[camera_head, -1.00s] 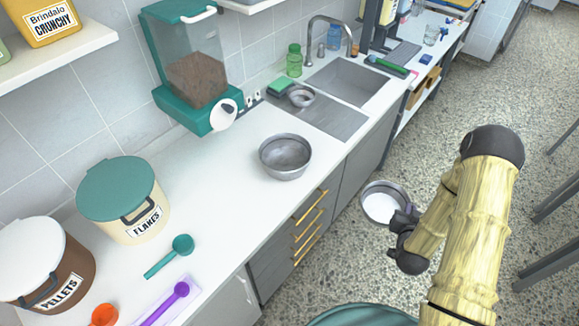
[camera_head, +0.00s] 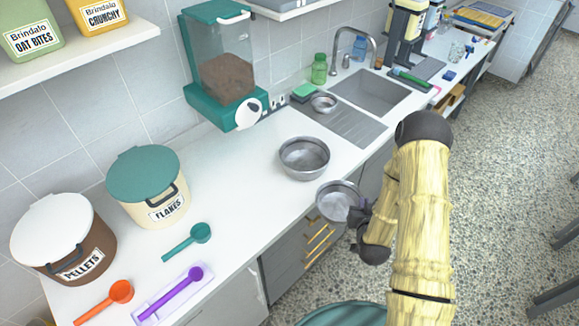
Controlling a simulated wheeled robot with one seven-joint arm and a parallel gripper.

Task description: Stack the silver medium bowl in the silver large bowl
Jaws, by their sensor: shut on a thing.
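The silver large bowl (camera_head: 304,172) stands upright on the white counter. My gripper (camera_head: 357,213) is shut on the rim of the silver medium bowl (camera_head: 337,202). It holds this bowl in the air at the counter's front edge, in front and to the right of the large bowl. The medium bowl is open side up, perhaps slightly tilted. In the picture the two bowls are close but apart. The fingertips are small and partly hidden by the gripper body.
A small silver bowl (camera_head: 324,103) stands on the drainboard beside the sink (camera_head: 368,92). A teal dispenser (camera_head: 222,80) stands behind the large bowl. A flakes tub (camera_head: 146,185), pellets tub (camera_head: 62,238) and several scoops occupy the left counter. Counter around the large bowl is clear.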

